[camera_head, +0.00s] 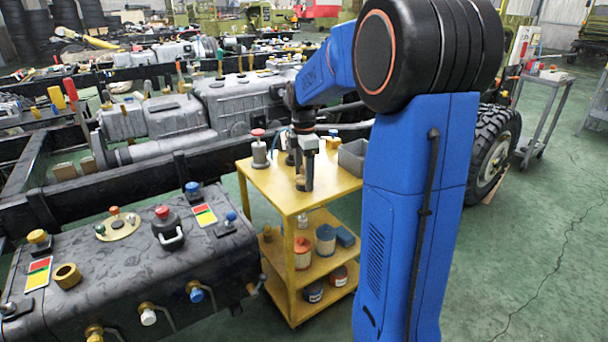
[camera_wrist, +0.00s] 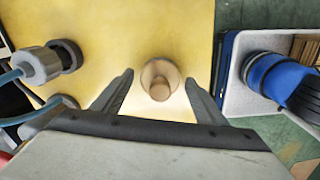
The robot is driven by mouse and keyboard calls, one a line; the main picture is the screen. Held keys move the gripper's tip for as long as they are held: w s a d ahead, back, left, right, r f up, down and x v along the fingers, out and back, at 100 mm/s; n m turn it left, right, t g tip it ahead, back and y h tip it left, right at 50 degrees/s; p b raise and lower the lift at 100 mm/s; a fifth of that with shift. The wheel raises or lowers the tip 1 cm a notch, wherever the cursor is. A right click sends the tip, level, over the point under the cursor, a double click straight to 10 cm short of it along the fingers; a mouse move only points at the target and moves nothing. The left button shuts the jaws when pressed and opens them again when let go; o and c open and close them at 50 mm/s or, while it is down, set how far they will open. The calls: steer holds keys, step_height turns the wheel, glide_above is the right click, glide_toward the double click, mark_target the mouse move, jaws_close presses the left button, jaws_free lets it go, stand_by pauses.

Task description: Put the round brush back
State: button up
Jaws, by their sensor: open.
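The round brush, as far as I can tell, is the small round tan wooden piece (camera_wrist: 160,82) standing upright on the yellow cart top (camera_wrist: 120,25). I see it from above, so its lower part is hidden. My gripper (camera_wrist: 158,76) is open above the cart top, with one finger on each side of the wooden piece and a gap on both sides. In the head view my gripper (camera_head: 302,182) points down over the cart, and a bit of the tan piece (camera_head: 299,184) shows by the fingertips.
A grey bin (camera_head: 352,157) at the cart's right edge holds a blue cylindrical item (camera_wrist: 290,85). A grey bottle with a red cap (camera_head: 259,152) stands at the back left. Cans stand on the lower shelves. The cart's front top is clear. A dark tank (camera_head: 120,270) lies left.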

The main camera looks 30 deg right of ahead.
step_height(320, 180, up, 12)
steer(key=shift+r, duration=0.1)
steer(key=shift+s+a+r, duration=0.1)
steer(key=shift+s+a, duration=0.05)
steer(key=s+a+f+m+t, duration=0.1)
steer(key=s+a+f+m, duration=0.2)
steer(key=s, duration=0.7)
steer(key=s+a+f+m+t, duration=0.2)
steer(key=s+a+f+m, duration=0.2)
steer(key=s+a+m, duration=0.3)
steer(key=s+a+f+m+t, duration=0.1)
steer(key=s+a+f+m, duration=0.3)
steer(key=s, duration=0.9)
steer(key=shift+a+f+m+t, duration=0.15)
steer(key=shift+a+m+t, duration=0.25)
steer(key=shift+a+m, duration=0.35)
steer(key=shift+d, duration=0.1)
